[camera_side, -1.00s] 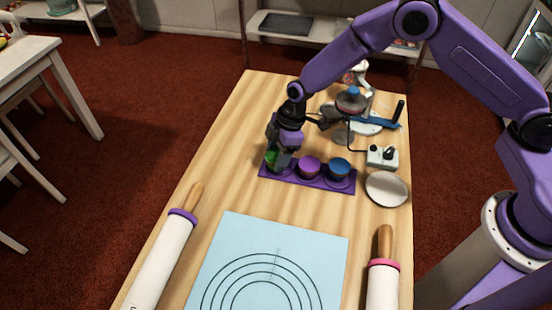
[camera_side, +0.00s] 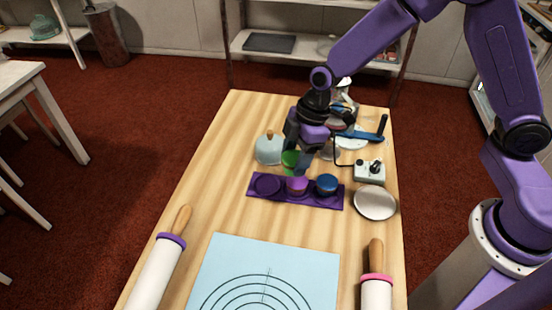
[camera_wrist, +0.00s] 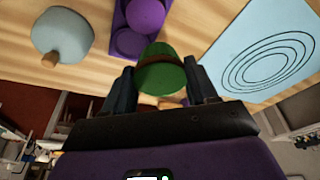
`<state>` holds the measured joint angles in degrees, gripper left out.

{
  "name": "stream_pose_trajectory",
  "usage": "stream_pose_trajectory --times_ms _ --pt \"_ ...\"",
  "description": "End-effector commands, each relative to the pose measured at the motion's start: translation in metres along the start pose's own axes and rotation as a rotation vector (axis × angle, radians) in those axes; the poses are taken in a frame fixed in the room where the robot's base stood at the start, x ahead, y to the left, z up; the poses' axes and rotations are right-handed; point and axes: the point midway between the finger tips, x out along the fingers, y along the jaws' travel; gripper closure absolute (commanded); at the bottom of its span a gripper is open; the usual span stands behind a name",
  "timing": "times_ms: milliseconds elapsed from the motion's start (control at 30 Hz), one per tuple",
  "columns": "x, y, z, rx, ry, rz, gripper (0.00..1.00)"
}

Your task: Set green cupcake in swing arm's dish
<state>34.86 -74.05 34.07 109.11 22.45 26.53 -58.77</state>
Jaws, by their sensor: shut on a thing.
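The green cupcake (camera_side: 290,158) is held between the fingers of my gripper (camera_side: 297,160), above the purple tray (camera_side: 256,197). In the wrist view the green cupcake (camera_wrist: 162,72) sits between my two dark fingertips (camera_wrist: 160,84). The tray's left well is empty. A purple cupcake (camera_side: 297,185) and a blue cupcake (camera_side: 327,184) stand in the other wells. Behind my gripper is the turntable stand area, with a pale plate (camera_side: 348,144) and a blue-handled piece (camera_side: 372,135) partly visible. The swing arm's dish is hidden or cannot be made out.
A pale dome with a wooden knob (camera_side: 269,150) stands left of my gripper. A control box (camera_side: 370,172) and a white plate (camera_side: 375,203) lie to the right. A blue mat (camera_side: 265,260) lies in front between two rolling pins (camera_side: 155,275) (camera_side: 376,292).

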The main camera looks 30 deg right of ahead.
Motion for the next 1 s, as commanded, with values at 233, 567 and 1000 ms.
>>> stream_pose_trajectory --times_ms 233,567,1000 --pt "-0.024 -0.031 0.018 -0.003 0.002 0.002 0.78" --pt "-0.046 -0.044 0.023 -0.003 0.004 0.002 0.78" --pt "-0.082 -0.015 0.014 0.282 0.000 0.080 0.78"
